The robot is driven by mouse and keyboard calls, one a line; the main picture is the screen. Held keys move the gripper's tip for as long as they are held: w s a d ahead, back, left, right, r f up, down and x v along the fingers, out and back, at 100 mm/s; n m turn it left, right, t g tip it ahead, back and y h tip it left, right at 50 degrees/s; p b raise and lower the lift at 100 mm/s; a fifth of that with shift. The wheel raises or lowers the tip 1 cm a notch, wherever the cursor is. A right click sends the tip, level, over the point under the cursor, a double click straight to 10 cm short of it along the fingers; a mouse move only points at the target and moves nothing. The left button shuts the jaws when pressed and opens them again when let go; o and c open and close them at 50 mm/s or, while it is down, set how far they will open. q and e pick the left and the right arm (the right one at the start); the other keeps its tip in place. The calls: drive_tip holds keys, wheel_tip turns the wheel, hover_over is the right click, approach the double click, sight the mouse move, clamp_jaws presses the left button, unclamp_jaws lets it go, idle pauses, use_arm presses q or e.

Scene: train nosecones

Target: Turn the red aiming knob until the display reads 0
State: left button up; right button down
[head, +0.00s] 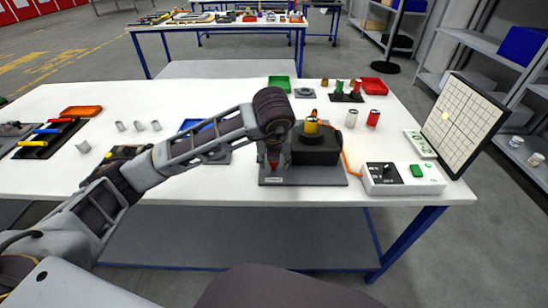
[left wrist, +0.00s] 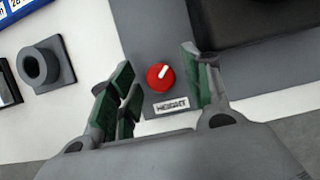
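The red knob (left wrist: 160,77) has a white pointer line and sits on a grey plate above a label (left wrist: 171,105) reading HEIGHT. My left gripper (left wrist: 157,62) is open, with green-padded fingers on either side of the knob; I see gaps between fingers and knob. In the head view my left gripper (head: 274,152) points down at the front left of the black device (head: 316,150) on its grey base plate (head: 305,179). A small display panel with green marks (head: 420,144) stands at right; its reading is too small to tell. My right gripper is out of view.
A white control box (head: 405,187) with a black dial and green button sits right of the device, joined by an orange cable. A tilted grid board (head: 465,123) bears a yellow spot. The white table's (head: 225,182) front strip is clear.

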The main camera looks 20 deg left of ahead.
use_arm(q)
drive_tip(key=v, duration=1.2)
idle(0.9)
idle(0.6)
